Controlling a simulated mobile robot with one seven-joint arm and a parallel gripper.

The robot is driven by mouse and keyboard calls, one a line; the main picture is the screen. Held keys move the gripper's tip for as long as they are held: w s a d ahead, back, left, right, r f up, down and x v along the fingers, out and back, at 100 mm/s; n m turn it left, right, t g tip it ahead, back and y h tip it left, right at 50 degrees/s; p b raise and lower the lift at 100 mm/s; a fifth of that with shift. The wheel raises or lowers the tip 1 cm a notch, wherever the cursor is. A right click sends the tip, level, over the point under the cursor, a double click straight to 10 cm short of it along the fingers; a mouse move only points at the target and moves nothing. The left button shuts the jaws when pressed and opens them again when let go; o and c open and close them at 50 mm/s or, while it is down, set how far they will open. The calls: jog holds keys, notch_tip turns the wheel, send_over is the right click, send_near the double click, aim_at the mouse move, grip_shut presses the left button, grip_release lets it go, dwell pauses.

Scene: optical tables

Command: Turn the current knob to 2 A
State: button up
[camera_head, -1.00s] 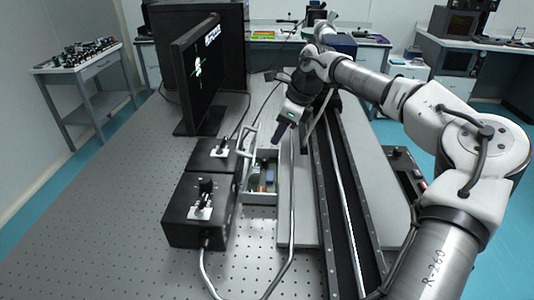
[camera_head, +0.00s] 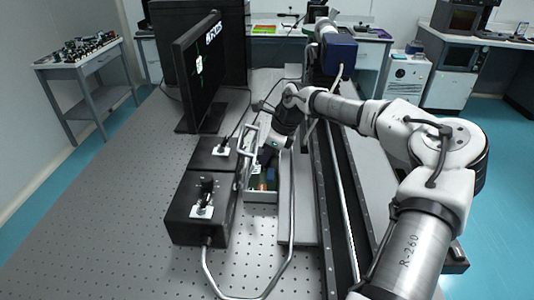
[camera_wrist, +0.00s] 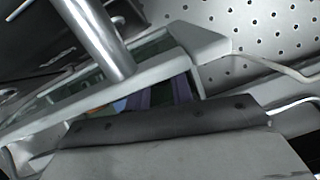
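Two black boxes with controls stand on the perforated table. The near box (camera_head: 187,213) has a black knob (camera_head: 207,184) and a silver toggle on a white plate (camera_head: 201,212). The far box (camera_head: 203,158) has a small dark control on a white plate (camera_head: 222,150). Which knob sets current, and its setting, I cannot read. My gripper (camera_head: 266,160) points down over an open grey tray (camera_head: 262,198), right of both boxes and apart from the knobs. In the wrist view, purple finger-like parts (camera_wrist: 160,94) show partly over the tray; their gap is unclear.
A silver handle (camera_head: 246,150) rises beside the tray; its bar crosses the wrist view (camera_wrist: 95,35) close by. A monitor (camera_head: 197,70) stands behind the boxes. A cable (camera_head: 206,268) loops from the near box. A long dark rail (camera_head: 340,200) lies right. The left tabletop is clear.

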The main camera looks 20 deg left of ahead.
grip_shut()
jog(key=shift+f+m+b, duration=0.1)
jog(key=shift+m+b, duration=0.2)
jog(key=shift+b, duration=0.1)
jog(key=shift+m+t, duration=0.3)
jog(key=shift+m, duration=0.2)
jog(key=shift+o, duration=1.5)
grip_release()
jog(key=b+v, duration=0.2)
jog(key=v, duration=1.2)
jog(key=shift+b, duration=0.3)
jog(key=shift+a, duration=0.1)
